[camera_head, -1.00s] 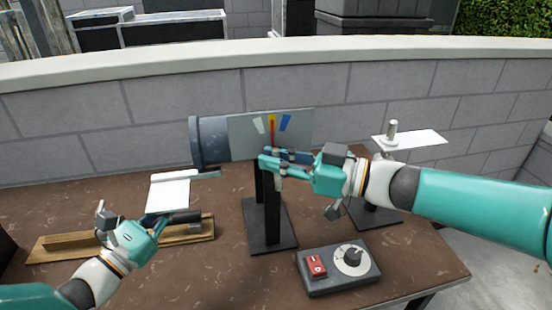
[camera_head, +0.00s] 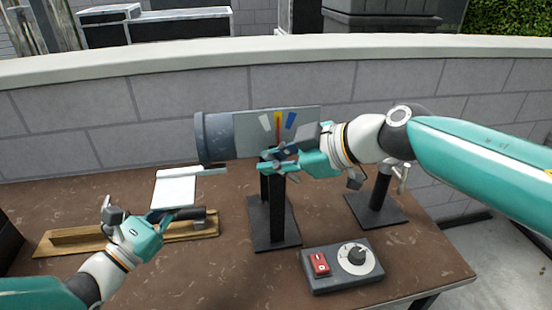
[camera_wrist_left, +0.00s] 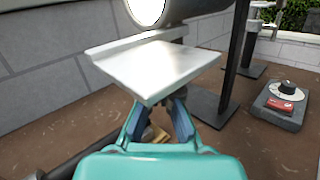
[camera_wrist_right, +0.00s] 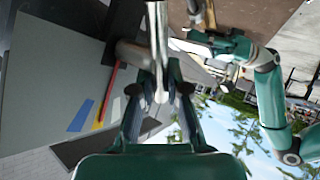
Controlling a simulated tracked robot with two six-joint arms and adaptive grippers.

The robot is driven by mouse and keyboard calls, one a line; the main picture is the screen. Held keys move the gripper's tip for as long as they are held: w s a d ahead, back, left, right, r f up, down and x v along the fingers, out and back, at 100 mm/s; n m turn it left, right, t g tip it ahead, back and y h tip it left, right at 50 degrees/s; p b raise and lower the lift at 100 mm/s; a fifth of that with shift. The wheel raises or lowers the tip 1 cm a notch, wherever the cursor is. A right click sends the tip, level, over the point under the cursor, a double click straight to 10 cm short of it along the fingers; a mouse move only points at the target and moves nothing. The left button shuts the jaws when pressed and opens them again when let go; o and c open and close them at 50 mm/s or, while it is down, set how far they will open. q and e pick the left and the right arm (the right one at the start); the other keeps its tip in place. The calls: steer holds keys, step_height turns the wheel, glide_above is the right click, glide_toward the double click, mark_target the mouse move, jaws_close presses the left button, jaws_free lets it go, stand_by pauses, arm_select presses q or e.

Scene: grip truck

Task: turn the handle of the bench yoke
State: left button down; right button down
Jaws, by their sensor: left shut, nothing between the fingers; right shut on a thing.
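The bench yoke has a dark blue-grey drum (camera_head: 215,138) and a grey face plate (camera_head: 250,135) on a black stand. A red pointer (camera_head: 278,130) stands upright below a yellow mark. My right gripper (camera_head: 266,161) is shut in front of the plate's lower part. In the right wrist view a light grey rod (camera_wrist_right: 156,35) runs between its fingers; I cannot tell clearly whether it is the handle. A white flat plate (camera_head: 175,189) shows below the drum's left end, also in the left wrist view (camera_wrist_left: 155,68). My left gripper (camera_head: 152,217) is shut and empty, just below it.
A grey control box (camera_head: 342,266) with a red switch and a dial stands at the front right of the brown bench (camera_head: 405,275). A wooden rail (camera_head: 75,241) lies at left. A second black stand (camera_head: 377,209) is behind my right arm. A block wall (camera_head: 100,135) closes the back.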

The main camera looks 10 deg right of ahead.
steer(key=shift+a+f+n+h, duration=0.1)
steer(key=shift+a+n+h, duration=0.1)
steer(key=shift+n+h, duration=0.15)
steer(key=shift+h, duration=0.25)
steer(key=c, duration=1.2)
jaws_free()
steer(key=shift+o, duration=0.2)
steer(key=shift+d, duration=0.1)
steer(key=v, duration=1.2)
steer(key=shift+w, duration=0.1)
